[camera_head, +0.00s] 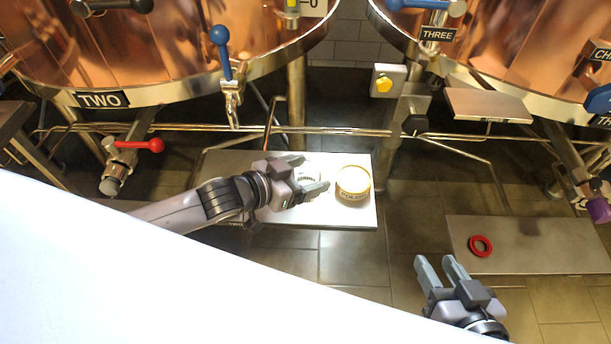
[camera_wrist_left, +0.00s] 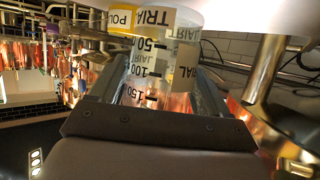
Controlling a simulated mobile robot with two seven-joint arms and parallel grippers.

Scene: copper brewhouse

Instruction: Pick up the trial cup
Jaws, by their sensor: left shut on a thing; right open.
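The trial cup (camera_head: 307,174) is a clear cup at the small pale shelf, mostly hidden by my left gripper (camera_head: 312,175) in the head view. In the left wrist view the trial cup (camera_wrist_left: 155,65) shows black "TRIAL" lettering and 50, 100 and 150 marks. My left gripper is shut on it, with a finger on each side. Whether the cup touches the shelf I cannot tell. My right gripper (camera_head: 441,262) is open and empty at the lower right, over the floor.
A round, pale, yellow-rimmed tub (camera_head: 353,183) stands on the shelf (camera_head: 345,215), just right of my left gripper. A red ring (camera_head: 480,246) lies on a metal shelf (camera_head: 555,255) at right. Copper vessels, valves and horizontal pipes (camera_head: 330,131) stand behind.

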